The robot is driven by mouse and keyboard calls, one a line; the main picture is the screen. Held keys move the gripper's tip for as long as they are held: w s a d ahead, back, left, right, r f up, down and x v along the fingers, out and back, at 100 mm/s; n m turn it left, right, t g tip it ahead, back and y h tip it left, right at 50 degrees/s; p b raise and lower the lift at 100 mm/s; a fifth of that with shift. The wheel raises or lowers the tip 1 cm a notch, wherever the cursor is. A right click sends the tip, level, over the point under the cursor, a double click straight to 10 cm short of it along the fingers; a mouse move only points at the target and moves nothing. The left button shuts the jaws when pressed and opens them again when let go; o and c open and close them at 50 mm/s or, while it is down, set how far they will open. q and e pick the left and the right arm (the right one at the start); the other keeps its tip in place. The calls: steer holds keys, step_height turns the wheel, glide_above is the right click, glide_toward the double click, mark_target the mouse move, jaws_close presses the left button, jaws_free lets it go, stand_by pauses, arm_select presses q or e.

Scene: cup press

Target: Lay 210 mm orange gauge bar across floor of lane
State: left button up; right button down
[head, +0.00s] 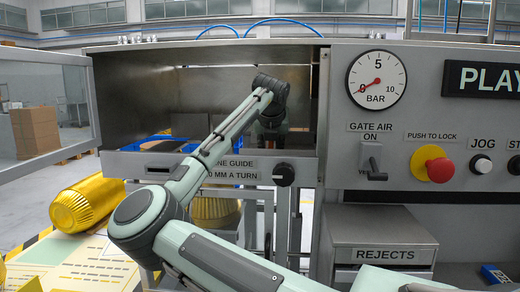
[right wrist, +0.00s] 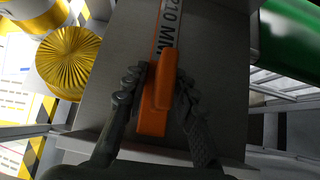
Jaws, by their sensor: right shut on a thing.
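The orange gauge bar (right wrist: 152,122) runs up the middle of the right wrist view, with a raised orange grip block and a white "210 MM" label. My right gripper (right wrist: 157,84) is shut on it, one dark finger on each side. The bar lies along a grey metal surface (right wrist: 112,50), seemingly the lane floor; I cannot tell whether they touch. In the head view my right arm reaches into the open machine bay (head: 215,95), and its gripper (head: 272,128) is mostly hidden behind the arm and front panel. My left gripper is not in view.
Gold ribbed cups lie left of the machine (head: 90,203) and beside the lane (right wrist: 68,60). A green cylinder (right wrist: 290,30) is at right in the wrist view. The front panel has a line guide knob (head: 284,173), gate air lever (head: 372,162) and red button (head: 438,169).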

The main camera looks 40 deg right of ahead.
steer(key=shift+s+d, duration=0.55)
steer(key=shift+d, duration=0.1)
steer(key=c, duration=1.1)
jaws_free()
steer(key=shift+c, duration=0.2)
steer(key=v, duration=1.2)
